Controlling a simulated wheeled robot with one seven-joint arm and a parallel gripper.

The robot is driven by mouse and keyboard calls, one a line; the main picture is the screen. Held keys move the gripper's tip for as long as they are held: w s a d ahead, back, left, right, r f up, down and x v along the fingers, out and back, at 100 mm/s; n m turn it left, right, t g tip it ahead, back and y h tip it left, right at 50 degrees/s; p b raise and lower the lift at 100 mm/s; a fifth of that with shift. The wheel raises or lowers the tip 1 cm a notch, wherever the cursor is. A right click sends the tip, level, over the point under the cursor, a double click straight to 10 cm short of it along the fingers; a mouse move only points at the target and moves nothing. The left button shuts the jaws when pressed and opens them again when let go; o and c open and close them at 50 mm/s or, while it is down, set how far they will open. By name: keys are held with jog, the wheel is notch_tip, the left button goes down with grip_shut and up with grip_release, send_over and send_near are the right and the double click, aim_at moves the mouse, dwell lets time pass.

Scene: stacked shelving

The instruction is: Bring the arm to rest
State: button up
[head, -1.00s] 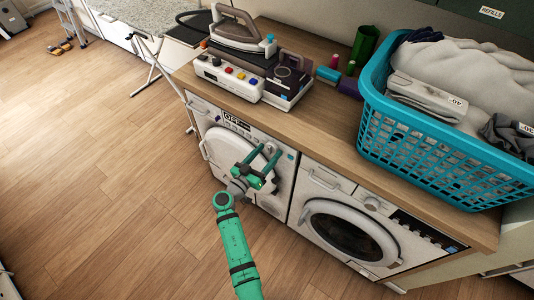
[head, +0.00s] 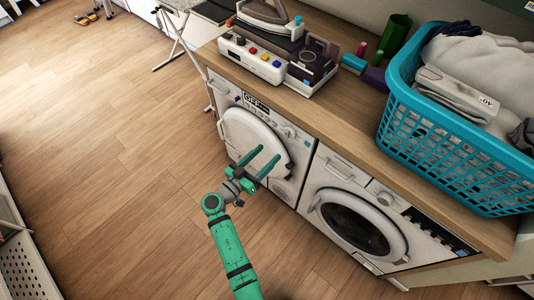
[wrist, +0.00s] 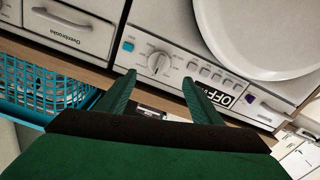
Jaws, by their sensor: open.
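My gripper (head: 262,164) is green with two dark teal fingers. In the head view it is in front of the left white washing machine (head: 287,180), near its round door (head: 245,134). The fingers are apart with nothing between them. In the wrist view the two fingers (wrist: 158,90) point at the machine's control panel, with its knob (wrist: 159,63), row of buttons and "OFF" label (wrist: 220,98). Whether the fingers touch the machine cannot be told.
A wooden counter (head: 330,112) runs above both machines. It carries an iron station (head: 255,60) and a blue laundry basket (head: 450,150) of clothes. The right machine (head: 330,172) has a dark round door. Open wooden floor (head: 120,170) lies to the left. A perforated white panel (head: 22,270) stands at lower left.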

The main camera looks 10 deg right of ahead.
jog(key=shift+s+d, duration=0.1)
jog(key=shift+f, duration=0.1)
jog(key=s+a+f+n+y, duration=0.1)
jog(key=s+f+n+y, duration=0.35)
jog(key=s+f, duration=0.5)
jog(key=s+a+f+n+y, duration=0.1)
jog(key=s+a+f+y, duration=0.15)
jog(key=s, duration=0.45)
jog(key=s+a+f+n+y, duration=0.1)
jog(key=s+a+y, duration=0.1)
jog(key=s+y, duration=0.3)
jog(key=s+a+r+t+y, duration=0.1)
jog(key=s+r+t, duration=0.1)
jog(key=s+r, duration=0.6)
jog(key=s+a+r+t+y, duration=0.1)
jog(key=s+a+r+t, duration=0.1)
jog(key=s+r, duration=0.7)
notch_tip(320, 180, up, 6)
jog(key=shift+f+n, duration=0.1)
jog(key=shift+n, duration=0.25)
